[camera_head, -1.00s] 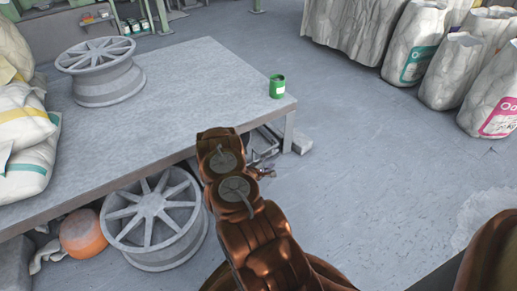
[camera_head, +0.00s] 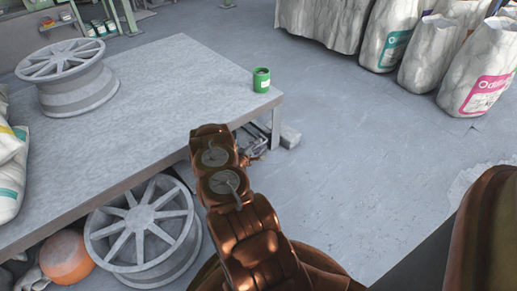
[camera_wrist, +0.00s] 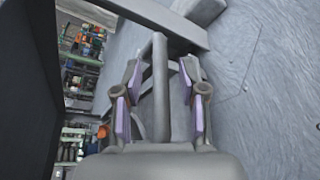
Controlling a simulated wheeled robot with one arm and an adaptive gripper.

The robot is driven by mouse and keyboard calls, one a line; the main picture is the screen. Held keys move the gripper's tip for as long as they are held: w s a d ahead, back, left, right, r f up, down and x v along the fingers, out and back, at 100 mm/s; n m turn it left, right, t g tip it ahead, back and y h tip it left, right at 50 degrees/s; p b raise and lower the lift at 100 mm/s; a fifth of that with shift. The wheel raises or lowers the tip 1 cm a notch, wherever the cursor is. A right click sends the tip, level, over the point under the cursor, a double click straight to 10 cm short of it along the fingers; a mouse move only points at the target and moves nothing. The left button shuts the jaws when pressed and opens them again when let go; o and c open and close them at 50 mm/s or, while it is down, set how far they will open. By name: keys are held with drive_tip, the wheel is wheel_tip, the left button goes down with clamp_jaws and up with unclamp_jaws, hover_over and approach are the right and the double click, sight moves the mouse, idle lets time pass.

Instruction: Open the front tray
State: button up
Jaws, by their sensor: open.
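My gripper (camera_wrist: 160,72) is open in the wrist view, with its purple-padded fingers apart. An upright grey bar (camera_wrist: 160,95), probably the table's leg, shows between the fingers; I cannot tell whether they touch it. In the head view my gripper (camera_head: 254,147) is mostly hidden behind my arm, near the table's right corner. I cannot clearly make out a front tray in either view.
The grey table (camera_head: 170,85) carries a spoked wheel (camera_head: 68,78) and a green can (camera_head: 262,80). Another wheel (camera_head: 145,225) and an orange ball (camera_head: 67,258) lie below. White sacks (camera_head: 478,70) stand at upper right. The floor (camera_head: 365,130) between is clear.

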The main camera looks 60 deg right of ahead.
drive_tip(key=shift+d, duration=0.45)
drive_tip(key=shift+c, duration=0.2)
drive_tip(key=shift+s+f, duration=0.1)
clamp_jaws()
